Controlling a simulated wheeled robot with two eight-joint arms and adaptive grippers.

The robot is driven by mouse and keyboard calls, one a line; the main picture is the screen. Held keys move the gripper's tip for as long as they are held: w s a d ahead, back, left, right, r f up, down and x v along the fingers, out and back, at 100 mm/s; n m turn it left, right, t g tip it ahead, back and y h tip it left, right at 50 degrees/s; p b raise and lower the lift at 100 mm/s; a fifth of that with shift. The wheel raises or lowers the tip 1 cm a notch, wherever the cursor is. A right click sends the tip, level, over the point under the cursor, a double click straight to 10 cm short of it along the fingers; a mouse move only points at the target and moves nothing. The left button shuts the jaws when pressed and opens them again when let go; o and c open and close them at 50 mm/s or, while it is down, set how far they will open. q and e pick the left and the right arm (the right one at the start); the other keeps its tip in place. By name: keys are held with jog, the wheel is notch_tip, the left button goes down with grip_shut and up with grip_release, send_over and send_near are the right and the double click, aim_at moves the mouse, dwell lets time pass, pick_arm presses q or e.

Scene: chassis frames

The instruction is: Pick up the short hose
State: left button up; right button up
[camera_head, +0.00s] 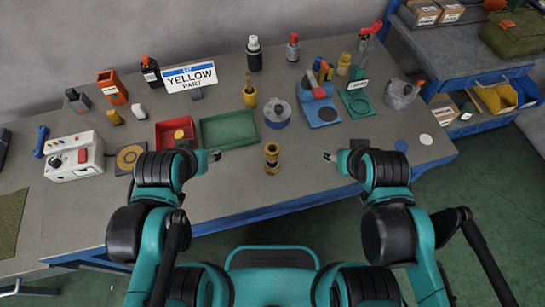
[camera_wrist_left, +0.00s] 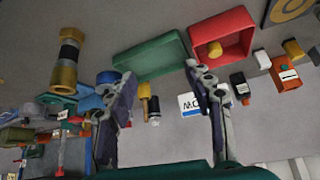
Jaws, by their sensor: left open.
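The short hose (camera_head: 272,158) looks like a dark tube with brass-coloured ends. It stands upright near the front edge of the bench, between my two grippers. In the left wrist view the short hose (camera_wrist_left: 67,62) is at the upper left, outside the fingers. My left gripper (camera_head: 214,156) is to the left of the hose, apart from it. Its two fingers (camera_wrist_left: 160,75) are spread with nothing held between them. My right gripper (camera_head: 329,157) is to the right of the hose, apart from it; its finger opening is too small to make out.
A green tray (camera_head: 204,133) and a red tray (camera_head: 159,142) lie behind my left gripper. A white control box (camera_head: 75,172) is at the left. The bench right around the hose is clear.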

aim_at(273, 153)
pick_arm(q)
jog(key=shift+o, duration=0.3)
jog(key=w+d+f+m+g+p, duration=0.1)
jog(key=d+m+g, duration=0.1)
jog(key=d+m, duration=0.2)
jog(key=w+d+f+m+g+p, duration=0.1)
jog(key=w+d+m+g+p, duration=0.1)
jog(key=d+m, duration=0.3)
jog(key=w+d+f+m+g+p, duration=0.1)
jog(key=d+m+g+p, duration=0.1)
jog(key=d, duration=0.6)
jog(key=shift+w+d+f+m+g, duration=0.15)
jog(key=shift+m+g, duration=0.1)
jog(key=shift+m, duration=0.45)
jog(key=shift+w+d+f+m+g, duration=0.15)
jog(key=shift+m+g, duration=0.1)
jog(key=shift+m, duration=0.45)
jog(key=shift+s+d+f, duration=0.1)
jog(key=shift+d+f, duration=0.05)
jog(key=shift+f, duration=0.05)
jog(key=shift+d+f+m, duration=0.1)
jog(key=shift+f+m, duration=0.2)
jog(key=shift+f+b, duration=0.4)
jog(key=shift+f, duration=0.55)
jog(key=f, duration=0.2)
jog(key=f+b, duration=0.2)
jog(key=f, duration=0.1)
jog(key=shift+w+f, duration=0.3)
jog(key=shift+r, duration=0.1)
grip_shut()
